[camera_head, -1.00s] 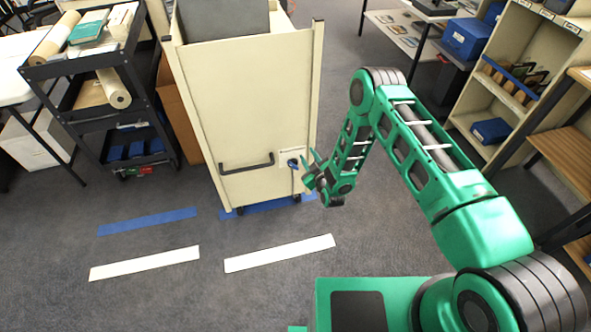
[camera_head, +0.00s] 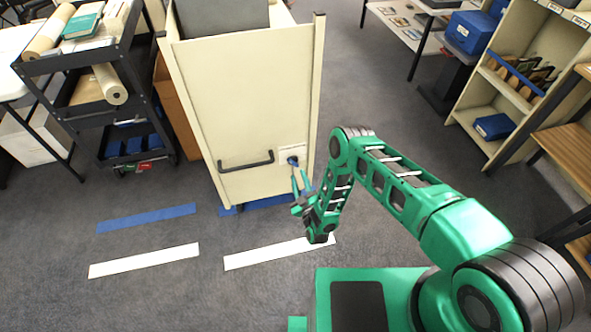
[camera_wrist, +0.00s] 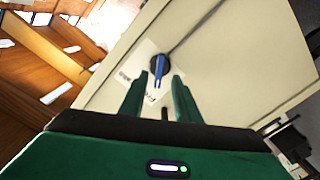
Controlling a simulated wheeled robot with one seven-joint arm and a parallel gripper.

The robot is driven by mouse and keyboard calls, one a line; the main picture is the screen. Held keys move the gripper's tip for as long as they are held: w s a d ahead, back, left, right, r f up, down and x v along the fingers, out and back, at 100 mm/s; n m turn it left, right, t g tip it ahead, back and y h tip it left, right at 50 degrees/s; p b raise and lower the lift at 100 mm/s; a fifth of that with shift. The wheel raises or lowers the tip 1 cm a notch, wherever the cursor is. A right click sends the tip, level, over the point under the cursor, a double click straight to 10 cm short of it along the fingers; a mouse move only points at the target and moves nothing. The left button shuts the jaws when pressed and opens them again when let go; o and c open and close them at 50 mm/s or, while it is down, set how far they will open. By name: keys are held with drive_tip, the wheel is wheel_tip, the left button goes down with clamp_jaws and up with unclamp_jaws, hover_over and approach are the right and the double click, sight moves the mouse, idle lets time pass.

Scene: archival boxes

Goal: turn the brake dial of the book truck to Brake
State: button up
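The book truck (camera_head: 245,110) is a tall cream cabinet with a dark bar handle (camera_head: 246,163) low on its end panel. The brake dial (camera_head: 292,160) is a small blue knob on a pale label, right of the handle. In the wrist view the dial (camera_wrist: 158,64) lies between the fingertips in the picture, its blue grip running down the picture across the label (camera_wrist: 150,90). The label's lettering is partly hidden. My gripper (camera_head: 300,178) is open and empty, pointing at the dial from just below it in the head view. No contact shows.
Blue (camera_head: 146,218) and white (camera_head: 143,260) tape strips mark the floor in front of the truck. A black cart (camera_head: 85,124) with rolls stands to the left. Shelving (camera_head: 487,120) with blue boxes stands to the right. Grey floor between truck and shelving is clear.

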sight(294, 165)
drive_tip(key=x, duration=0.5)
drive_tip(key=shift+w+a, duration=0.1)
drive_tip(key=shift+w, duration=0.25)
clamp_jaws()
